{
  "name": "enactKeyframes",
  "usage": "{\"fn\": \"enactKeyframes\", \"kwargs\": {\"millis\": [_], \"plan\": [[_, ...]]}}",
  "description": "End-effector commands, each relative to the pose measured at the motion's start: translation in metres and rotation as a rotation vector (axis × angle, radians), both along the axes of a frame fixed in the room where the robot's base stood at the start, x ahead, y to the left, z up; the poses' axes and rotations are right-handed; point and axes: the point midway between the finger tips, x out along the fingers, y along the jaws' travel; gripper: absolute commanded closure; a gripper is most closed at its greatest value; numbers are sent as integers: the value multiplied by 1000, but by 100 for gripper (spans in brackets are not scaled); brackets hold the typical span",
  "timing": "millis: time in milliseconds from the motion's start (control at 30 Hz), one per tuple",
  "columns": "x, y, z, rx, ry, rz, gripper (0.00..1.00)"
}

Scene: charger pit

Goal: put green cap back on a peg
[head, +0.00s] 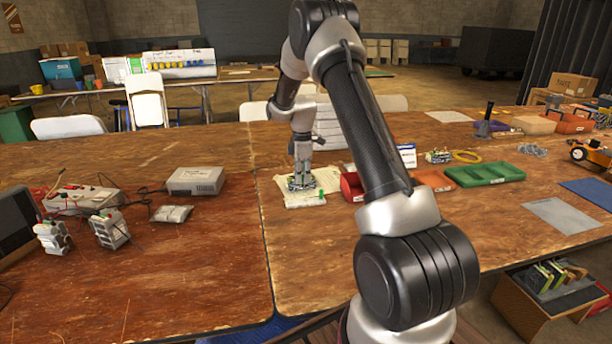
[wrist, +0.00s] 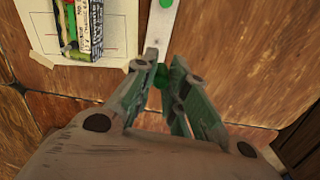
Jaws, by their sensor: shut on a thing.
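My gripper (head: 302,172) points down over the papers on the table. In the wrist view its fingertips (wrist: 160,70) are closed around a small green cap (wrist: 159,76), which is mostly hidden between them. Just beyond the fingertips is a pale strip (wrist: 158,32). Another green piece (wrist: 166,3) sits on the strip at the top edge of the wrist view. In the head view the pale strip (head: 302,204) lies at the front of the papers, with a green spot (head: 322,195) near its right end. I cannot make out a bare peg.
A battery-like pack (wrist: 85,25) lies on a marked sheet (wrist: 118,50) left of the strip. A red bin (head: 352,187) and a green tray (head: 485,174) stand to the right. A grey box (head: 196,180) is to the left. The table in front is clear.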

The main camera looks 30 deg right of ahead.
Motion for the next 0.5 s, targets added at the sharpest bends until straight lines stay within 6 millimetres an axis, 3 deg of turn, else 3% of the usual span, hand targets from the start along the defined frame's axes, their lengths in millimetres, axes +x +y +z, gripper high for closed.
{"fn": "enactKeyframes", "kwargs": {"millis": [133, 500], "plan": [[5, -13, -4, 0, 0, 88, 94], [5, -13, -28, 0, 1, 98, 94]]}}
